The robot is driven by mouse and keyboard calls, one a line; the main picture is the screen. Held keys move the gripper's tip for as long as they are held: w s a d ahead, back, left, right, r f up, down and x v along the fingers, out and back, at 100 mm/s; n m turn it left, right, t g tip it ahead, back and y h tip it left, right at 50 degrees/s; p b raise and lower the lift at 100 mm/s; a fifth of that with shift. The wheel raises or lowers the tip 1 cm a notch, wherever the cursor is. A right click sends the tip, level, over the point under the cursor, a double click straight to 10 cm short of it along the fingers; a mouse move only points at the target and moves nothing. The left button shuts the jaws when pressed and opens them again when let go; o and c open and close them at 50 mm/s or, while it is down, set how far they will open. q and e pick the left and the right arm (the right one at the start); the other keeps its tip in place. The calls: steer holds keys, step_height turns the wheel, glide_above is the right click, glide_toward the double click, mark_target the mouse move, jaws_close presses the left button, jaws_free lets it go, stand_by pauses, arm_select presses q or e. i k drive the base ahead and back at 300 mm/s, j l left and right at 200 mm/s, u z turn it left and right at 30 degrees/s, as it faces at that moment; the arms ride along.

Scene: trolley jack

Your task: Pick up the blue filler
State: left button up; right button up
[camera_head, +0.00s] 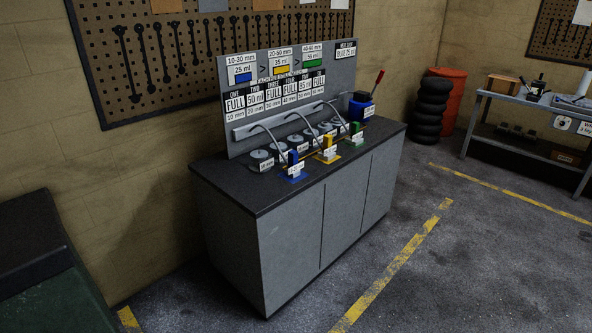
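The blue filler (293,160) stands upright on the dark top of the grey cabinet (290,235), near its front edge. It has a blue base and a small white label. A yellow filler (328,143) and a green filler (356,130) stand to its right in the same row. Round grey pots, one at the left end (261,161), sit behind them, with curved grey tubes above. Neither of my grippers shows in this view.
A labelled grey panel (240,125) rises behind the pots. Stacked tyres (431,108), a red barrel (451,90) and a workbench (520,101) are at the right. The floor in front is clear.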

mark_target(294, 168)
steer(key=i+j+z, duration=0.2)
steer(key=z, duration=0.3)
steer(key=i+j+z, duration=0.35)
steer(key=z, duration=0.15)
